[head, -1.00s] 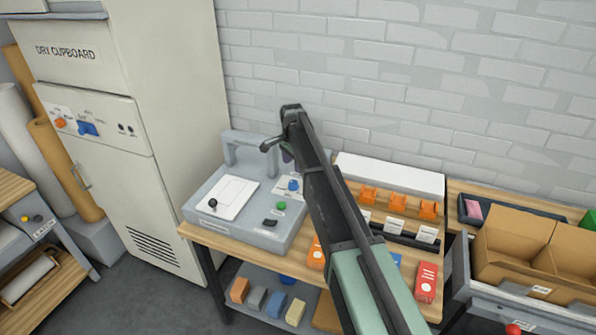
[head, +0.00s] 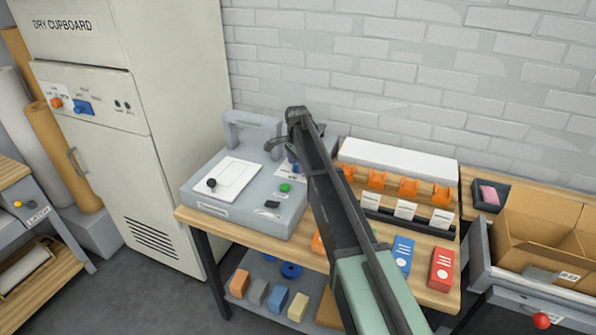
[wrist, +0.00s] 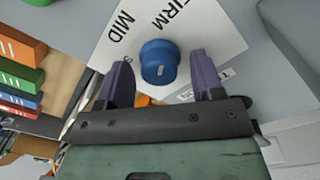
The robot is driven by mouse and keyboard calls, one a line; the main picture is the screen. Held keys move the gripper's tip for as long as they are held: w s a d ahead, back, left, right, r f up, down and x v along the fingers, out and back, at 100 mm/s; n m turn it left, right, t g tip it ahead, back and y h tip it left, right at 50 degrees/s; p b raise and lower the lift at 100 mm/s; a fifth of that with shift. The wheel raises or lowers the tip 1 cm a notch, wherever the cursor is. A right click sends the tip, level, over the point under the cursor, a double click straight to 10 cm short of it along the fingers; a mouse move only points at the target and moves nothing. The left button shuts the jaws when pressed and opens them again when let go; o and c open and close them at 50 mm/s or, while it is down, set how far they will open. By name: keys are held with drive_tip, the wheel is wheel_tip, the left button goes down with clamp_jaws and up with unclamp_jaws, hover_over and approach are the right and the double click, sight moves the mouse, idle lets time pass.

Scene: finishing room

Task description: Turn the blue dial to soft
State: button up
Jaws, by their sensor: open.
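The blue dial (wrist: 160,62) is a round knob on a white label plate in the wrist view. A small pale mark shows on its face. FIRM and MID are printed beside it; other lettering is partly hidden, and I cannot read a full "soft". My gripper (wrist: 160,70) is open, with one purple finger on each side of the dial and gaps to it. In the head view the dial (head: 295,168) sits on the grey press-like machine (head: 238,208), largely hidden by my gripper (head: 290,156) and arm.
A green button (head: 285,188) and a dark switch (head: 271,204) sit near the dial. The dry cupboard (head: 150,160) at left has another blue knob (head: 83,107).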

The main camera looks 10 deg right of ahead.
drive_tip(key=shift+r, duration=0.15)
drive_tip(key=shift+c, duration=0.4)
drive_tip(key=c, duration=0.8)
drive_tip(key=shift+c, duration=0.2)
